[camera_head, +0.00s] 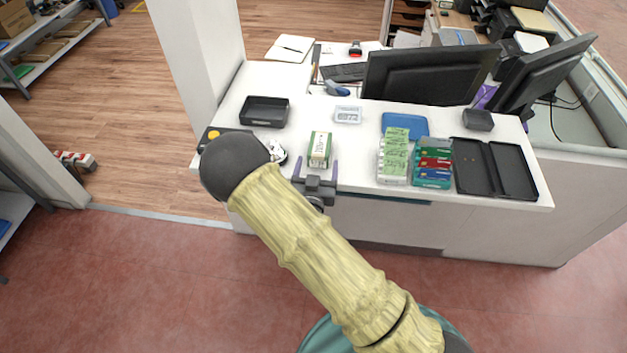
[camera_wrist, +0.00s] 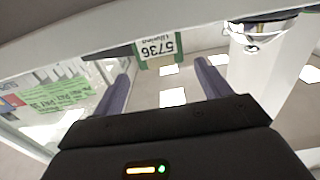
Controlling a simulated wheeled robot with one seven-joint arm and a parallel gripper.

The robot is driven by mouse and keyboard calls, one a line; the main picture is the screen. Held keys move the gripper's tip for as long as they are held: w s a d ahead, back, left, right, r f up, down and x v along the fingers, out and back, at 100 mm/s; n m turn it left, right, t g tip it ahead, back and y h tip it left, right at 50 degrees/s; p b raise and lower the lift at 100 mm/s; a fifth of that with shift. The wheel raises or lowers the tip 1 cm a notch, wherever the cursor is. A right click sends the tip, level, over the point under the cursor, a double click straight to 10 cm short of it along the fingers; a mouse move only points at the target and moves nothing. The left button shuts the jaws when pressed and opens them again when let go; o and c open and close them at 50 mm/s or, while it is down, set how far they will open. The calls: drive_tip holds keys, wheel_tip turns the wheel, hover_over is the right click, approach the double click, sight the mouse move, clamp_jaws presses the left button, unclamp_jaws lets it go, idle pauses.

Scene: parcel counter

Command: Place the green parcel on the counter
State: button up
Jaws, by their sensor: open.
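The green parcel (camera_head: 320,145), a small white box with green edges, appears to stand on the white counter (camera_head: 280,85) near its front edge. Its printed face also shows upside down at the top of the wrist view (camera_wrist: 158,46), reading 5736. My gripper (camera_head: 316,162) is open and empty at the counter's front edge, with one finger to each side of the parcel in the picture. The wrist view shows the parcel beyond and between the two fingertips (camera_wrist: 161,68). I see no contact; the exact gap is hard to tell.
Left of the parcel are a black tray (camera_head: 264,111) and a tape dispenser (camera_head: 276,152). To the right are green-labelled packs (camera_head: 394,160), stacked coloured boxes (camera_head: 433,165) and a black open case (camera_head: 494,168). A small clear box (camera_head: 347,114) and a monitor (camera_head: 430,75) stand behind.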

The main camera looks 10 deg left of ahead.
drive_tip(key=s, duration=0.3)
drive_tip(key=shift+s+a+b, duration=0.15)
drive_tip(key=shift+s+b, duration=0.1)
drive_tip(key=shift+b, duration=0.1)
idle(0.4)
drive_tip(key=w+d+m+g, duration=0.1)
drive_tip(key=d+m+g, duration=0.1)
drive_tip(key=d+g, duration=0.65)
drive_tip(key=s+d+r+n+g, duration=0.1)
drive_tip(key=s+d+r+g, duration=0.2)
drive_tip(key=s+d, duration=0.3)
drive_tip(key=s+d+r+n+g, duration=0.1)
drive_tip(key=s+d+r+g, duration=0.3)
drive_tip(key=s, duration=0.6)
wheel_tip(320, 180, up, 3)
drive_tip(key=shift+d+f+y, duration=0.2)
drive_tip(key=shift+d+y, duration=0.1)
drive_tip(key=shift+d, duration=0.9)
